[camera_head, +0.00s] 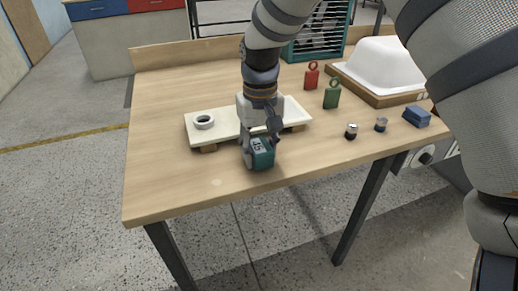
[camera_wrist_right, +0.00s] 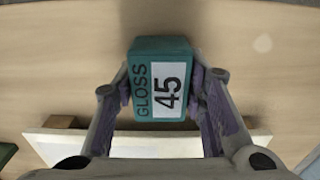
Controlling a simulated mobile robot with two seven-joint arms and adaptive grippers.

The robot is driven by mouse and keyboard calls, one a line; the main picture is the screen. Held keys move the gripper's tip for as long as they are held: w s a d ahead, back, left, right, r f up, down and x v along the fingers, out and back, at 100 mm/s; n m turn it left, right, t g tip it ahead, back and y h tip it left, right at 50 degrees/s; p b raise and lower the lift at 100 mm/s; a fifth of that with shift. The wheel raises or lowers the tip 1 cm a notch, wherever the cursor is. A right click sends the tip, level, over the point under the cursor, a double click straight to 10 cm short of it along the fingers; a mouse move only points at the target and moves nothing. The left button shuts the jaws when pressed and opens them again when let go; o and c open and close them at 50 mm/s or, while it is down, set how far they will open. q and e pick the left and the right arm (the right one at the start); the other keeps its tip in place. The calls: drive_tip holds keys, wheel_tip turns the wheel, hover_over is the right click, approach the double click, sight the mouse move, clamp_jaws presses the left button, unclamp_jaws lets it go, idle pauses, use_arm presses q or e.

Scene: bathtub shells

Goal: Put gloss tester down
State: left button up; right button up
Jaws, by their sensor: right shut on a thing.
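The gloss tester (camera_head: 263,155) is a small teal box near the front edge of the wooden table. The tester is just in front of the pale flat panel (camera_head: 228,124). I cannot tell whether its underside touches the table. My left gripper is not in view.
The panel rests on wooden blocks (camera_head: 208,148) and carries a white ring (camera_head: 204,121). To the right are red (camera_head: 311,76) and green (camera_head: 331,95) tags, two small cylinders (camera_head: 351,131), a blue block (camera_head: 417,117) and a white tub shell (camera_head: 382,64). The table's left front is clear.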

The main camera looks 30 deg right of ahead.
sight(260, 146)
drive_tip(key=o, duration=1)
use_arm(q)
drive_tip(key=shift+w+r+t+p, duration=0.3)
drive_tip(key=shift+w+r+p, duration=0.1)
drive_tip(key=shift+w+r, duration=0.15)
use_arm(e)
wheel_tip(260, 146, up, 12)
drive_tip(key=shift+r, duration=0.15)
